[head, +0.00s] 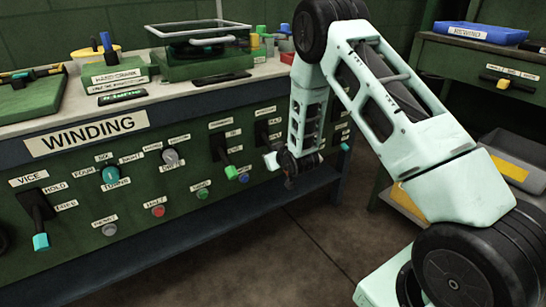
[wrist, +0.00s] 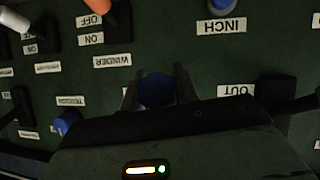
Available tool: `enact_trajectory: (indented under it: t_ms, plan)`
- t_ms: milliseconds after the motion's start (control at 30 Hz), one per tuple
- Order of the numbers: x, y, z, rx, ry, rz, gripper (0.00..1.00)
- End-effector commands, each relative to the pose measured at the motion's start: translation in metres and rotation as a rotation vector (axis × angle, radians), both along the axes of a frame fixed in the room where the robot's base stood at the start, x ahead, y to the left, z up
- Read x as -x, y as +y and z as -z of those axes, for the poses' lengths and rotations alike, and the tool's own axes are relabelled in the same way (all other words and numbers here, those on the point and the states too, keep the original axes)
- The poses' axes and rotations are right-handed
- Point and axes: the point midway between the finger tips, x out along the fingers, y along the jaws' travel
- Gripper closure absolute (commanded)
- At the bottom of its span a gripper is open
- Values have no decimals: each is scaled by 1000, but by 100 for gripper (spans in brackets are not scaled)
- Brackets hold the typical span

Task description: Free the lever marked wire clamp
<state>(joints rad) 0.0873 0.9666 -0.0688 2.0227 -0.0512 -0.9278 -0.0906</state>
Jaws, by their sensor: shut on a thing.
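My gripper (wrist: 156,80) is low at the right part of the winding bench's front panel. In the wrist view, where the labels appear upside down, its two fingers are shut on a dark blue handle tip (wrist: 157,92). The tip's base and shaft are hidden by my gripper. A label reading OUT (wrist: 236,91) is to the right of the fingers. I cannot read a wire clamp label in either view, so I cannot tell from lettering which lever this is. In the head view my gripper (head: 289,182) hides the held tip.
The panel holds a teal-tipped VICE lever (head: 40,241), a green-tipped lever (head: 231,172), a red button (head: 158,211) and several knobs. In the wrist view an orange-tipped lever (wrist: 92,8) and a blue INCH button (wrist: 221,4) are close by. The floor in front is clear.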

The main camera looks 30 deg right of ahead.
Motion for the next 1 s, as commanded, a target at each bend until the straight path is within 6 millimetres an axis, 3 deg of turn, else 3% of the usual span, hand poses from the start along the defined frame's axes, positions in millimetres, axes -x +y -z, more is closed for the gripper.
enact_trajectory:
  t_ms: [133, 167, 200, 233, 533, 667, 1000]
  plan:
    - [0, 1, 2, 0, 3, -1, 100]
    - [0, 1, 2, 0, 3, -1, 61]
    - [0, 1, 2, 0, 3, -1, 50]
    - [0, 1, 2, 0, 2, -1, 48]
    - [1, 0, 0, -1, 1, -1, 48]
    - [11, 1, -7, 0, 1, 0, 48]
    - [76, 9, -42, 0, 2, -1, 48]
